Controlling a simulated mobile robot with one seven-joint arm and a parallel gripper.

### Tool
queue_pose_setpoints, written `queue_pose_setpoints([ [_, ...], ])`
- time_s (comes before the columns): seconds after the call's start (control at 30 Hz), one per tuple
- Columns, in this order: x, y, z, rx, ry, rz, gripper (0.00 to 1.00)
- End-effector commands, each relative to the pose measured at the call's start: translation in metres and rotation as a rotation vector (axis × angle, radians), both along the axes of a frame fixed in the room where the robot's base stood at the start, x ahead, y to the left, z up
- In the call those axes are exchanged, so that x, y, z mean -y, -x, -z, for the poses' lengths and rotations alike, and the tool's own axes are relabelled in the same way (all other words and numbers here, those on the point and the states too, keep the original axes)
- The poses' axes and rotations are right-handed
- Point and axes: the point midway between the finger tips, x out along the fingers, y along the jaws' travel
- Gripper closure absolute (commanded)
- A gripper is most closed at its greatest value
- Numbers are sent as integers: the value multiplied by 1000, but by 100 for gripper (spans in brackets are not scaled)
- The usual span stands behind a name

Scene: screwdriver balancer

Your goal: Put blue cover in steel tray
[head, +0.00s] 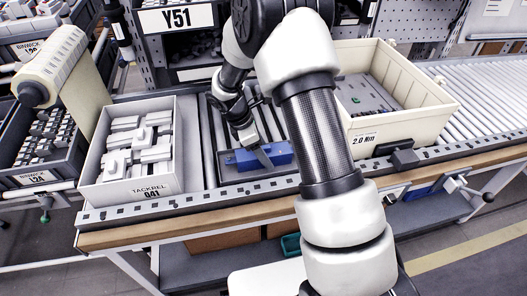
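The blue cover (279,152) is a blue block at the middle of the workbench in the head view. It lies over a low dark grey tray (259,174), which looks like the steel tray; whether it rests on the tray floor or is held just above it, I cannot tell. My gripper (259,151) points down at the cover from above, with a grey finger in front of its blue face. The finger seems to touch the cover. The other finger is hidden, so its grip is unclear. My arm hides the area right of the cover.
A light grey bin (165,187) with white parts stands left of the tray. A beige crate (437,104) with small dark parts stands to the right, partly behind my arm. Rollers (487,82) run across the bench. The wooden front edge (205,225) lies nearer.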

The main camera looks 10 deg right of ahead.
Motion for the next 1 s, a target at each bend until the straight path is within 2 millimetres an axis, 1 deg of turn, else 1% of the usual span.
queue_pose_setpoints([
  [0.17, -1, 0, -2, 0, 0, 0, 36],
  [0.27, -4, 0, -11, 1, 0, 0, 36],
  [0.37, -11, -1, -28, 3, -2, -1, 36],
  [0.7, -44, -1, -105, 5, -2, -2, 36],
  [0.8, -52, -1, -125, 4, -1, -2, 36],
  [0.9, -59, 0, -141, 2, -1, -1, 36],
  [1.0, -63, 0, -152, 1, -1, 1, 36],
])
